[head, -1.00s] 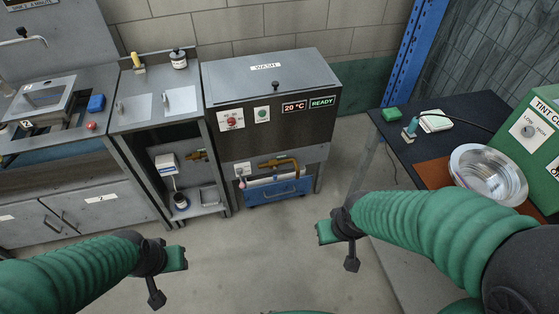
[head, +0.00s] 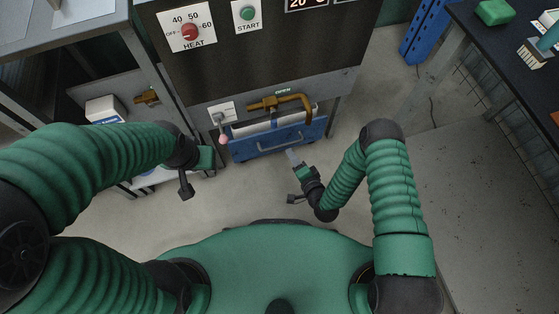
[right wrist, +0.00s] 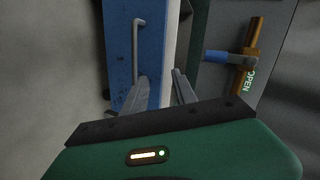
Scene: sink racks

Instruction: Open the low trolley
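The low trolley (head: 266,144) is a blue box with a bar handle (head: 284,145) on its front, under the wash machine. In the right wrist view the trolley's blue front (right wrist: 122,75) and its bar handle (right wrist: 138,45) fill the left middle. My right gripper (head: 292,156) is just in front of the trolley; in the right wrist view its fingers (right wrist: 160,88) are apart. One finger overlaps the blue front near the handle; the other lies past its pale edge. Contact cannot be told. My left gripper (head: 208,158) is left of the trolley; its fingers do not show clearly.
The wash machine (head: 270,60) stands above the trolley. A brass pipe (head: 290,100) with a valve and a pink-tipped lever (head: 222,133) hang close above it. A steel cabinet (head: 160,90) stands left, a dark table (head: 500,60) right. The floor in front is clear.

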